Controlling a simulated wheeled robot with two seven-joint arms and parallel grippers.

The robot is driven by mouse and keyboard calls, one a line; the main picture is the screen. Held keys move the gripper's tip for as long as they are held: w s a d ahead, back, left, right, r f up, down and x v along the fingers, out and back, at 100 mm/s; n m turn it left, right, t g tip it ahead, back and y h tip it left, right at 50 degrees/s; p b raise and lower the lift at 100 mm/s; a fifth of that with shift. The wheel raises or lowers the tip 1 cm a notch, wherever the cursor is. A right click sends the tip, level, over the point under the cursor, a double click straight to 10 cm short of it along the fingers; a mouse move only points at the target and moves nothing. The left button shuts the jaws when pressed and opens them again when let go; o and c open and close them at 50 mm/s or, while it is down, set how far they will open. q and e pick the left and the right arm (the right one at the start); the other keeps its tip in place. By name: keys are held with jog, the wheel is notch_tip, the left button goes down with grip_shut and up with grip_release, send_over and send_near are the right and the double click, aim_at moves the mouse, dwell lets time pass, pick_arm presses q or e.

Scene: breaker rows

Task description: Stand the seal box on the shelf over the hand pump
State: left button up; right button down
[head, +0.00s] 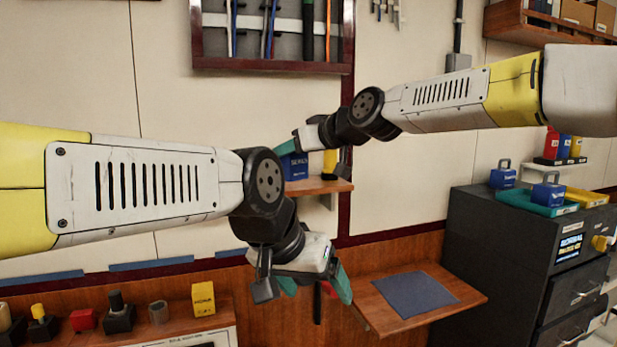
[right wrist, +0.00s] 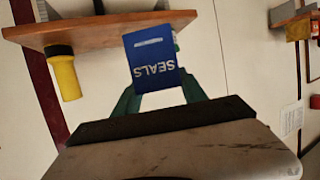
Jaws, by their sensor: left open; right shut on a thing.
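The blue seal box (head: 296,167), lettered SEALS, is held in my right gripper (head: 291,150). In the right wrist view the box (right wrist: 151,60) sits between the teal fingers, its lettering upside down as that view is turned over. The small wooden shelf (head: 318,187) is at the box's base; it also shows in the right wrist view (right wrist: 95,30). I cannot tell whether the box touches it. My left gripper (head: 315,287) is open, lower down, below the shelf, with nothing seen between its fingers. I cannot make out the hand pump for certain.
A yellow torch (right wrist: 65,75) stands on the shelf beside the box. A fold-out board with a grey mat (head: 415,294) is at lower right, beside a dark cabinet (head: 490,250). A tool frame (head: 272,67) hangs above. Several small items line the lower left ledge.

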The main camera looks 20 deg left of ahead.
jog(key=shift+w+a+f, duration=0.85)
jog(key=shift+w+a, duration=0.25)
jog(key=shift+w, duration=1.2)
jog(key=shift+w+a+f, duration=0.85)
jog(key=shift+w+a, duration=0.3)
jog(key=shift+w, duration=1.2)
jog(key=shift+w+a+f, duration=0.85)
jog(key=shift+w+a, duration=0.25)
jog(key=shift+w, duration=1.2)
jog(key=shift+f, duration=0.1)
jog(key=c, duration=0.6)
grip_release()
jog(key=shift+c, duration=0.2)
